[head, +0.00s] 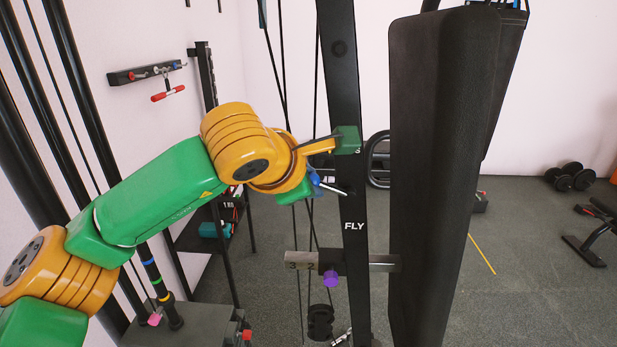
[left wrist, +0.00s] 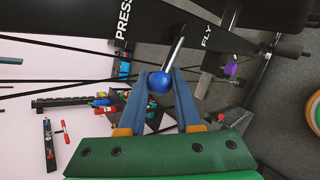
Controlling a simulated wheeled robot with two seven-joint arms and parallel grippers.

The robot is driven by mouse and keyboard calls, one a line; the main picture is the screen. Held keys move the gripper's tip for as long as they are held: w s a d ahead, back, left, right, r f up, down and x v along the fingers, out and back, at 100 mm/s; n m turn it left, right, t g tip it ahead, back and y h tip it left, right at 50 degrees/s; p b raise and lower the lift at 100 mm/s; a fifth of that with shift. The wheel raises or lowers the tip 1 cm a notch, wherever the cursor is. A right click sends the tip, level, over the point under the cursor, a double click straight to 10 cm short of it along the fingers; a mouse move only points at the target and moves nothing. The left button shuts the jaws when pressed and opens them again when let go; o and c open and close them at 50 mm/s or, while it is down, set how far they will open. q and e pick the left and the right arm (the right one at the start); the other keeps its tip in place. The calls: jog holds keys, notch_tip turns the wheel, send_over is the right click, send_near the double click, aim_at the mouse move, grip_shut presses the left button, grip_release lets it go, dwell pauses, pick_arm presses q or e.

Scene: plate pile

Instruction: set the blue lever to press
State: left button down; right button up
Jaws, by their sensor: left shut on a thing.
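The blue lever's ball knob (left wrist: 159,82) sits between the fingers of my left gripper (left wrist: 160,84) in the left wrist view. The gripper is shut on it. The lever's metal rod (left wrist: 176,48) runs from the knob to the black upright, between the words PRESS (left wrist: 123,25) and FLY (left wrist: 207,37). In the head view my left gripper (head: 316,182) is beside the upright (head: 352,282), and the rod (head: 332,190) shows at its tip, above the word FLY (head: 354,226). The PRESS label is mostly hidden there by my arm. My right gripper is not in view.
A large black pad (head: 430,150) stands just right of the upright. Dark cables hang behind my gripper. Dumbbells (head: 570,177) lie on the floor at the far right.

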pick_arm(q)
jog(key=shift+d+r+y, duration=0.15)
jog(key=shift+r+y, duration=0.15)
jog(key=shift+r, duration=0.05)
dwell(0.3)
jog(key=c, duration=0.6)
grip_release()
jog(key=shift+w+d+f, duration=0.1)
jog(key=shift+s, duration=0.2)
jog(key=b+v, duration=0.2)
jog(key=v, duration=0.5)
jog(key=shift+b, duration=0.3)
